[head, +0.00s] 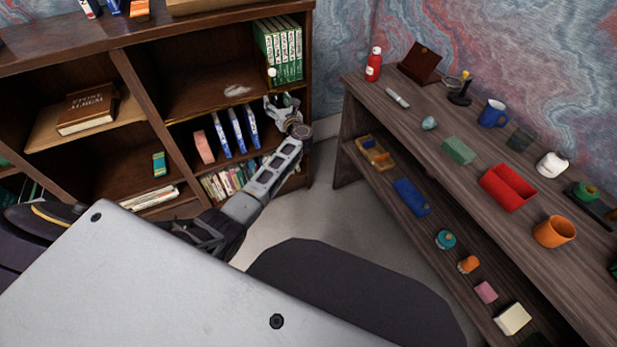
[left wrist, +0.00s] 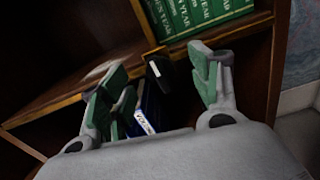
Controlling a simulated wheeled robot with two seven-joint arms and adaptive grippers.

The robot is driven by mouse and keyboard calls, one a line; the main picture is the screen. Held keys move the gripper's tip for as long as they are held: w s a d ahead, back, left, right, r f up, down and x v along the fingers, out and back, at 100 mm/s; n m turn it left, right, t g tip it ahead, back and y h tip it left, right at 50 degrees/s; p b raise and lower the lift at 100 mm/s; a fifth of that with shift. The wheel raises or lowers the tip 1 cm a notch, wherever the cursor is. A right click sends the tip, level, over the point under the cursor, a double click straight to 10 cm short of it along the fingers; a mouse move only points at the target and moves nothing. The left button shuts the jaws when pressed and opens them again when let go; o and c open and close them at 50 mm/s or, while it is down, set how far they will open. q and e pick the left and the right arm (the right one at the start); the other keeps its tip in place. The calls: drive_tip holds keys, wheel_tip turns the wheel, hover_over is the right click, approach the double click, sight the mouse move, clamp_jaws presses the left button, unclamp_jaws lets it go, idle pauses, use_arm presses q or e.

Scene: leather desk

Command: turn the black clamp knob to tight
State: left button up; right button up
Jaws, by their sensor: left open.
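A small black piece (left wrist: 160,73), which looks like the clamp knob, sits at the front edge of a shelf board in the left wrist view, with a brownish bracket beside it. My left gripper (left wrist: 163,82) is open, with its green-padded fingers apart on either side of the knob in that picture. I cannot tell whether either finger touches it. In the head view the left gripper (head: 283,104) reaches to the bookcase's right bay, at the middle shelf edge. The knob is not clearly seen there. My right gripper is not in view.
A side panel stands close on the right. A wooden desk (head: 412,118) with a cup, red tray and other small items stands at the right.

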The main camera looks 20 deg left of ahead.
use_arm(q)
drive_tip(key=shift+n, duration=0.6)
drive_tip(key=shift+s+d, duration=0.15)
drive_tip(key=shift+d, duration=0.05)
drive_tip(key=p+v, duration=0.2)
drive_tip(key=v, duration=1.1)
drive_tip(key=s+d+f+m+t+h+p, duration=0.1)
drive_tip(key=s+d+f+m+h+p, duration=0.1)
drive_tip(key=m, duration=0.6)
drive_tip(key=s+d+f+m+t+h+p, duration=0.1)
drive_tip(key=s+d+f+m+h+p, duration=0.2)
drive_tip(key=f+m, duration=0.5)
drive_tip(key=s+d+f+m+t+h+p, duration=0.1)
drive_tip(key=s+d+f+m+h+p, duration=0.2)
drive_tip(key=m, duration=0.7)
drive_tip(key=shift+d+f+h+p, duration=1)
drive_tip(key=shift+h+p, duration=0.5)
drive_tip(key=shift+p, duration=0.85)
